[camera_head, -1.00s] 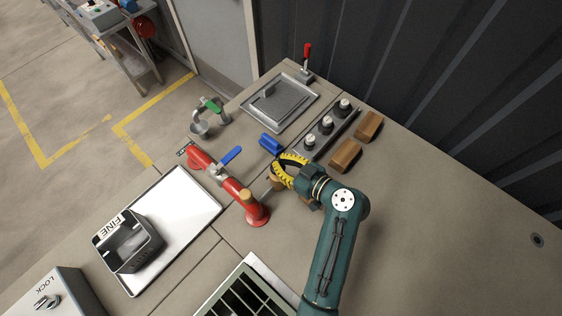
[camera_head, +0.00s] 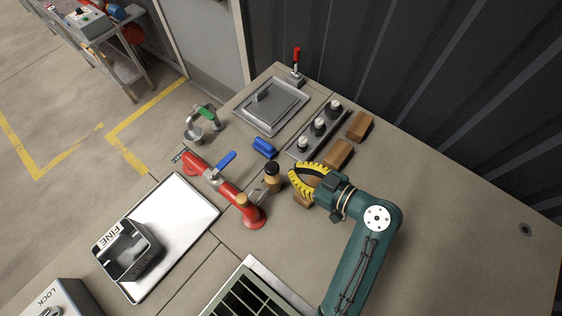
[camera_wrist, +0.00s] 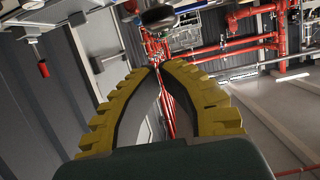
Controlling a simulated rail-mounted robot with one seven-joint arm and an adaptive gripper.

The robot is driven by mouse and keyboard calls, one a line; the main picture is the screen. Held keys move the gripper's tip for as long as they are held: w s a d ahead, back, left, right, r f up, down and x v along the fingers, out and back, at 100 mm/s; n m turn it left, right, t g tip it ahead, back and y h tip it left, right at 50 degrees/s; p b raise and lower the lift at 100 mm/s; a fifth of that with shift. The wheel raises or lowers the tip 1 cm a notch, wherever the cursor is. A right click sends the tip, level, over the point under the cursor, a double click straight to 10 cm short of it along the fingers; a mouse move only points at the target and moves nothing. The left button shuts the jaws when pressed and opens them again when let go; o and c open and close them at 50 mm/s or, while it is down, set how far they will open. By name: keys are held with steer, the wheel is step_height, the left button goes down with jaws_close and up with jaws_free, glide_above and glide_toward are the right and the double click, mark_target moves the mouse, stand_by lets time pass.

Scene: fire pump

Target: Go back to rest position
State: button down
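My gripper (camera_head: 295,178), with yellow and black ribbed fingers, is above the middle of the bench in the head view. In the wrist view its two curved fingers (camera_wrist: 160,66) come together at the tips, with nothing held between them. A small brown bottle-like part with a black top (camera_head: 272,176) stands just left of the fingertips, apart from them. It is beside the red pipe piece (camera_head: 228,190) with a blue lever.
A white tray (camera_head: 190,205) holds a dark bin marked FINE (camera_head: 127,248). A green grille (camera_head: 250,300) is near the front.

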steer(key=shift+v, duration=1.1)
stand_by(0.8)
